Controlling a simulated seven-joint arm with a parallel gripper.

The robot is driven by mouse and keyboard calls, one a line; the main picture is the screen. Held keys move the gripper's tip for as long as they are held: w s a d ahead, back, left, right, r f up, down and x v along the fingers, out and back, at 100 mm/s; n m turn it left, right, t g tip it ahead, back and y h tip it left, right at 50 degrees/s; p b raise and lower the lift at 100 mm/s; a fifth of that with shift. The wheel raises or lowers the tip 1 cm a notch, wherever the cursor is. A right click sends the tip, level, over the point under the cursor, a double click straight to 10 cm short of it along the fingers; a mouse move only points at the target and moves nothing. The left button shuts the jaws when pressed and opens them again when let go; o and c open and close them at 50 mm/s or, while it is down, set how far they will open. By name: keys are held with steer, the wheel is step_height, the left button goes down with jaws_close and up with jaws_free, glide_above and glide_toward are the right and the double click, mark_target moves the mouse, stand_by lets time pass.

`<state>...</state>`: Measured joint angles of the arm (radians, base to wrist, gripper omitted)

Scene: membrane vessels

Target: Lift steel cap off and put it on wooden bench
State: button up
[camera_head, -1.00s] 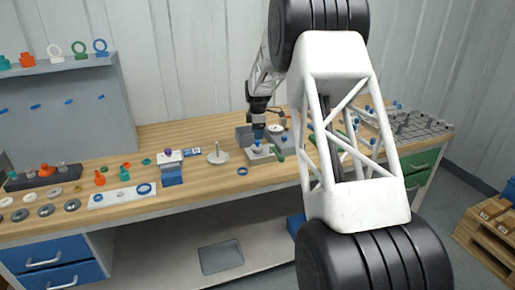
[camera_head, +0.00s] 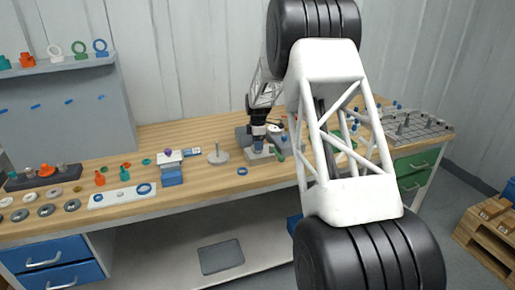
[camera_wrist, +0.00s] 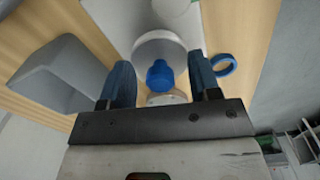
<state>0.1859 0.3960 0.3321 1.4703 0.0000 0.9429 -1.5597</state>
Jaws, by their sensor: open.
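In the wrist view a blue knob (camera_wrist: 160,76) stands between my two dark blue fingers, with a gap on each side. A pale grey round part (camera_wrist: 150,46), seemingly the steel cap, shows behind the knob; I cannot tell how the two join. My gripper (camera_wrist: 162,80) is open around the knob, not touching it. In the head view my gripper (camera_head: 258,147) is low over a pale block (camera_head: 257,155) on the wooden bench (camera_head: 205,177); the cap itself is hidden there.
A grey disc with an upright post (camera_head: 217,156) stands left of my gripper. A blue ring (camera_head: 242,171) lies in front and also shows in the wrist view (camera_wrist: 223,65). A grey bin (camera_wrist: 62,72) is close behind. Bare wood lies along the front.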

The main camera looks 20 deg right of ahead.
stand_by(0.3)
jaws_close()
steer(key=shift+r, duration=0.15)
steer(key=shift+r, duration=0.85)
steer(key=shift+s+r, duration=0.2)
steer(key=shift+r, duration=0.7)
steer(key=s+a+r, duration=0.1)
steer(key=s+a, duration=0.2)
steer(key=s, duration=1.2)
steer(key=shift+s+r, duration=0.15)
steer(key=shift+s, duration=0.05)
steer(key=shift+r, duration=0.1)
